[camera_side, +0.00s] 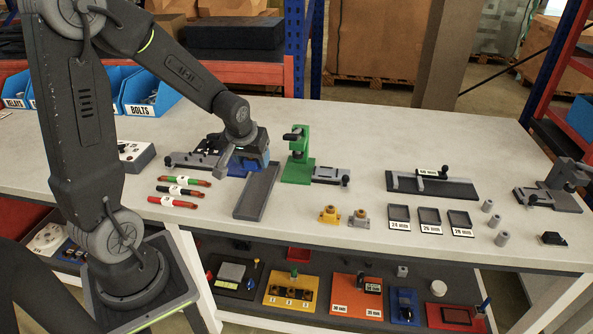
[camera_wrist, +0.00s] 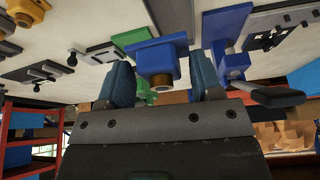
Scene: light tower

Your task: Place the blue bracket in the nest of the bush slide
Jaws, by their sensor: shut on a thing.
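The blue bracket (camera_wrist: 158,60) is between the two finger pads of my gripper (camera_wrist: 163,82) in the wrist view, a flat plate with a round boss and a brass-coloured ring. My gripper is shut on it. In the side view my gripper (camera_side: 252,152) is over the left part of the bench, left of the green press (camera_side: 298,165), and largely hides the bracket. Slides with dark handles lie beside the green press (camera_side: 330,174) and left of my gripper (camera_side: 190,160). I cannot tell which is the bush slide.
A long grey plate (camera_side: 257,192) lies in front of my gripper. A yellow bracket (camera_side: 329,214) and a grey bracket (camera_side: 359,219) stand near the front edge. Several labelled trays (camera_side: 430,216) are further right.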

